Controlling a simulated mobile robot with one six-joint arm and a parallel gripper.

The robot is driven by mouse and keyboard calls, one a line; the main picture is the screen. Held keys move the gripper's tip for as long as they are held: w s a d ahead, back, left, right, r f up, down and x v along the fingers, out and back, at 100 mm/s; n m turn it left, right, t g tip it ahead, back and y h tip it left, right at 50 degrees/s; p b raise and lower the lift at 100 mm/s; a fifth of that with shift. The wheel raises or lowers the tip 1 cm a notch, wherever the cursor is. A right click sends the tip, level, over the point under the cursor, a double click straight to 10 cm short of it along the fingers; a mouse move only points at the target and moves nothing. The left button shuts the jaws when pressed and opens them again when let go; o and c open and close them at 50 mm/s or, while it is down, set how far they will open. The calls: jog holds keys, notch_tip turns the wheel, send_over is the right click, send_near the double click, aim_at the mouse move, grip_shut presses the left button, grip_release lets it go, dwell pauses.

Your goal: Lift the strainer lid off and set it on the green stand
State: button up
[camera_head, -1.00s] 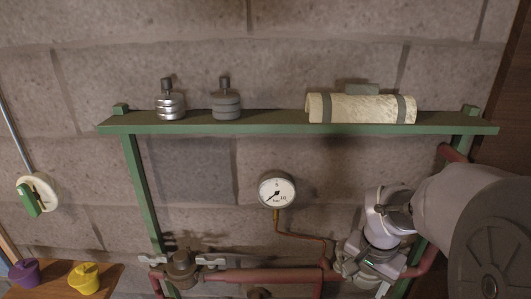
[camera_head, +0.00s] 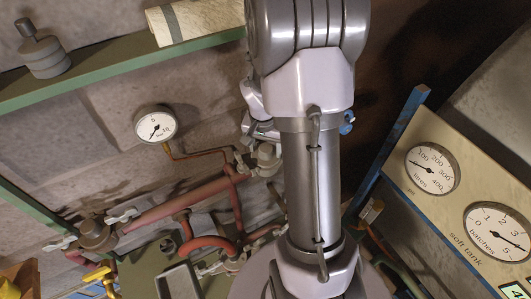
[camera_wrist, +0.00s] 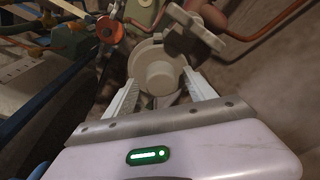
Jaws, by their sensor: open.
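In the wrist view, my gripper (camera_wrist: 160,78) is open, its two pale fingers on either side of a round beige cap with a wide rim (camera_wrist: 158,68). The cap looks like the strainer lid, but I cannot be sure. I cannot tell whether the fingers touch it. In the head view, a pale pipe fitting (camera_head: 266,158) shows just below my wrist, partly hidden by my arm; my fingers cannot be made out there. I cannot pick out the green stand; an olive-green surface (camera_head: 143,272) lies low in the head view.
Red pipes (camera_head: 170,203) and a pressure gauge (camera_head: 155,125) are left of my arm. A green shelf (camera_head: 105,66) crosses above. A panel with dials (camera_head: 448,190) stands at right.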

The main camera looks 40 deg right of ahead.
grip_shut()
jog(key=shift+w, duration=0.1)
jog(key=shift+r, duration=0.15)
jog(key=shift+r, duration=0.2)
notch_tip(320, 180, up, 3)
jog(key=shift+r, duration=0.1)
jog(key=s+a+r+b, duration=0.1)
jog(key=s+a, duration=0.3)
jog(key=s, duration=0.3)
jog(key=s+a+b, duration=0.1)
jog(key=s+a, duration=0.2)
jog(key=s, duration=0.4)
jog(key=shift+s+a+r+p, duration=0.1)
jog(key=shift+s+r+p, duration=0.05)
jog(key=shift+r+p, duration=1.9)
jog(key=shift+r+b, duration=0.3)
jog(key=shift+b, duration=0.05)
